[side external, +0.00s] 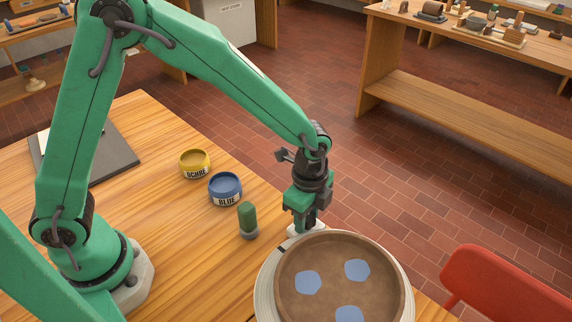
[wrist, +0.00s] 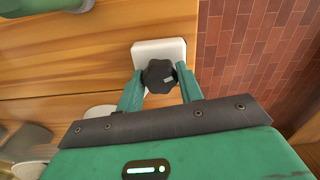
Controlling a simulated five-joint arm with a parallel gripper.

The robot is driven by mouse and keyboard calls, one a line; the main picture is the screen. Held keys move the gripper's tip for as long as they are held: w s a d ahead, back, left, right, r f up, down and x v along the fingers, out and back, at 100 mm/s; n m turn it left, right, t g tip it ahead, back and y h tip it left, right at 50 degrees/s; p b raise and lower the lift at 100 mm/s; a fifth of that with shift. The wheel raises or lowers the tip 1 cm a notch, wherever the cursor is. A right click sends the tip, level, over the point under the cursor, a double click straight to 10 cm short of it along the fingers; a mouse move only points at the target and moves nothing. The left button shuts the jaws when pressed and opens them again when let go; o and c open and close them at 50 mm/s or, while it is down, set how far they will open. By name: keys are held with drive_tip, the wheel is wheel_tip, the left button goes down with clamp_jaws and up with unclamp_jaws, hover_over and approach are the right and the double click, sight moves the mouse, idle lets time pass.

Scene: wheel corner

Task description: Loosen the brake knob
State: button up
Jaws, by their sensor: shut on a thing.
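The brake knob (wrist: 159,76) is black and lobed, with a small pale mark on its top. It sits on a white block (wrist: 150,48) at the table's edge. My gripper (wrist: 160,80) has its green fingers on either side of the knob and is shut on it. In the side external view my gripper (side external: 305,222) points straight down at the white block (side external: 296,231), just behind the wheel. The knob itself is hidden by my gripper there.
A brown round dish with blue spots (side external: 325,285) sits on the pale wheel (side external: 264,285), close in front of my gripper. A red chair (side external: 510,285) is right.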

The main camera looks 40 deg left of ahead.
drive_tip(key=n, duration=1.3)
drive_tip(key=shift+n, duration=0.3)
idle(0.3)
drive_tip(key=o, duration=1)
drive_tip(key=shift+r, duration=0.1)
drive_tip(key=shift+r, duration=3.8)
